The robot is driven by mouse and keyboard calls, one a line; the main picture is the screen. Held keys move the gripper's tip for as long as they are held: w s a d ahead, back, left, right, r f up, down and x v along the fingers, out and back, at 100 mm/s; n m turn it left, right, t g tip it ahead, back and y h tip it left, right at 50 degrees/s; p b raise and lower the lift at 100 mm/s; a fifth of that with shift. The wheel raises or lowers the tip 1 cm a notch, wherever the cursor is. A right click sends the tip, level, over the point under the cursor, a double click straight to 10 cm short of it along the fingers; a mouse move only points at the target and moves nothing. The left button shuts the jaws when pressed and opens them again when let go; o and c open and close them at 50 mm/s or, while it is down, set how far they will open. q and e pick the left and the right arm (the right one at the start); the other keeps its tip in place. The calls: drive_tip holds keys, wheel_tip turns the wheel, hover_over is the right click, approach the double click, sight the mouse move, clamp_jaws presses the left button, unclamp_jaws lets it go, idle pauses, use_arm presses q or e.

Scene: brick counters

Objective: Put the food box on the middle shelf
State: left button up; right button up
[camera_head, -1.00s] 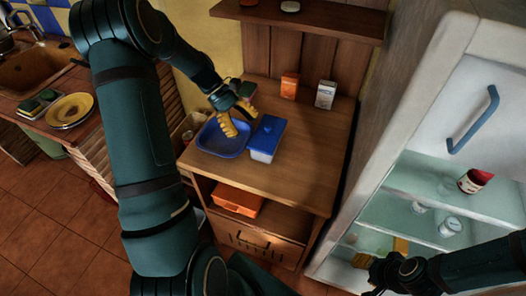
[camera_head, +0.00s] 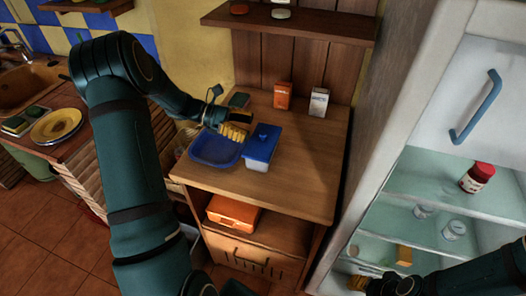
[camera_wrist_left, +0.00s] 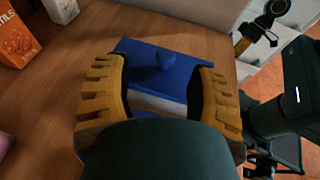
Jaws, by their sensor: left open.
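The food box (camera_head: 259,152) is a pale container with a blue lid, standing on the wooden counter. In the left wrist view its blue lid (camera_wrist_left: 165,68) with a small knob lies ahead, between my finger lines. My left gripper (camera_head: 236,131) is open and empty at the box's left, above the blue tray; its yellow fingers also frame the left wrist view (camera_wrist_left: 158,88). I cannot tell whether they touch the box. The open fridge's middle shelf (camera_head: 398,222) is glass and holds two small glass jars (camera_head: 454,230). My right gripper (camera_head: 360,283) is low before the fridge, its jaws unclear.
A blue tray (camera_head: 205,157) is left of the box. An orange carton (camera_head: 283,95) and a white carton (camera_head: 318,102) stand behind. A red-lidded jar (camera_head: 477,178) is on the fridge's upper shelf, an orange item (camera_head: 404,255) lower. The counter's right part is clear.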

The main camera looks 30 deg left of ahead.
sight(263, 133)
use_arm(q)
drive_tip(key=shift+s+b+x, duration=0.15)
drive_tip(key=shift+b+x, duration=0.2)
drive_tip(key=shift+x, duration=1.05)
drive_tip(key=shift+s+b+x, duration=0.2)
drive_tip(key=shift+b+x, duration=0.1)
drive_tip(key=shift+x, duration=1.15)
drive_tip(key=shift+f, duration=0.1)
clamp_jaws()
